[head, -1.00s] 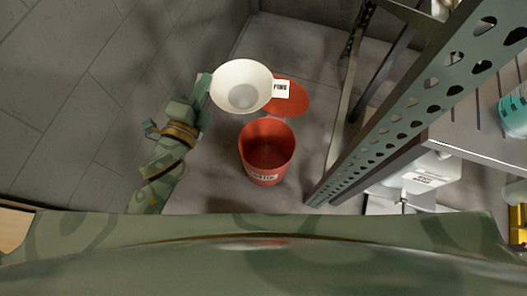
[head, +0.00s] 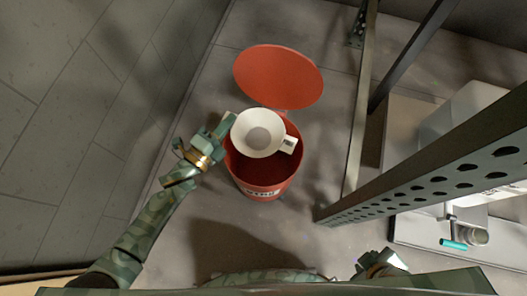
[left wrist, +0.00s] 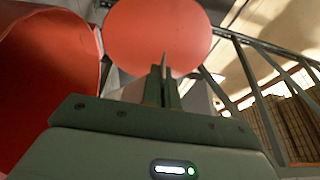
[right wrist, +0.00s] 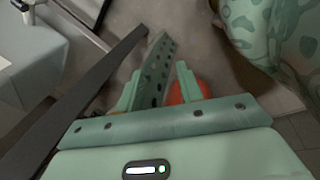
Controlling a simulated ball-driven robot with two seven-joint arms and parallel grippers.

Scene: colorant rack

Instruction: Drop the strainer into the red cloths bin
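The white round strainer (head: 257,133) has a labelled tab on its right side. It is over the mouth of the red bin (head: 262,183) and covers the far part of the opening. My left gripper (head: 226,128) is shut on the strainer's left edge, beside the bin's left rim. In the left wrist view my left fingers (left wrist: 166,88) are close together, with the bin wall (left wrist: 40,80) at left. My right gripper (right wrist: 158,88) is open and empty, low at the right in the head view (head: 382,262). The bin's inside is partly hidden by the strainer.
The bin's round red lid (head: 279,76) stands open behind it. A metal rack with a perforated beam (head: 430,186) rises to the right of the bin. A small metal container (head: 470,236) is on the lower right shelf. The floor left of the bin is clear.

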